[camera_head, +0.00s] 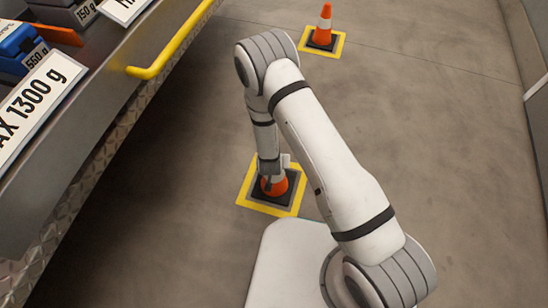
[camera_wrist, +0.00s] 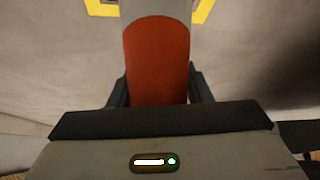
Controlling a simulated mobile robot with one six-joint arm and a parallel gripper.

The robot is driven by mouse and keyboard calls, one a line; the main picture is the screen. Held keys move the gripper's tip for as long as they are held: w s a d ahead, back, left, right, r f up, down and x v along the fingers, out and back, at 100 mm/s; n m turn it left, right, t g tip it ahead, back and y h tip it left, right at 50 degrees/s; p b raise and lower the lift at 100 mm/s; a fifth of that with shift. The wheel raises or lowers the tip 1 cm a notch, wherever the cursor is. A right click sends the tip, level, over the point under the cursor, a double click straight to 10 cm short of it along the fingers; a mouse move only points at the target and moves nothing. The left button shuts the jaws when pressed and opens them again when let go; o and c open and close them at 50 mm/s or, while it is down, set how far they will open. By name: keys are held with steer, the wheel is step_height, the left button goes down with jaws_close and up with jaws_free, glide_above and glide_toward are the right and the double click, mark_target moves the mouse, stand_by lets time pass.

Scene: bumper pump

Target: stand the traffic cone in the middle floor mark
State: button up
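A traffic cone (camera_head: 276,187), orange with a black base, is under my gripper (camera_head: 270,172) at the nearer yellow-edged floor mark (camera_head: 250,204). My gripper hides its upper part. Its base lies within the yellow outline; I cannot tell whether it rests on the floor. In the wrist view, the cone (camera_wrist: 157,60) shows an orange-red band and a pale band, between the two fingers of my gripper (camera_wrist: 158,88). The fingers lie close against both its sides. Parts of a yellow outline (camera_wrist: 101,8) show behind it. Whether this mark is the middle one is unclear.
A second cone (camera_head: 324,25) stands upright in a farther yellow mark (camera_head: 337,50). A metal counter with a yellow rail (camera_head: 178,42) and weight labels runs along the left. A wall or panel is at the right edge. The floor right of my arm is clear.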

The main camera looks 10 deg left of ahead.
steer(key=o, duration=0.4)
steer(key=shift+o, duration=0.2)
steer(key=shift+r, duration=0.1)
steer(key=p+v, duration=0.4)
steer(key=v, duration=0.8)
steer(key=shift+w+r, duration=0.1)
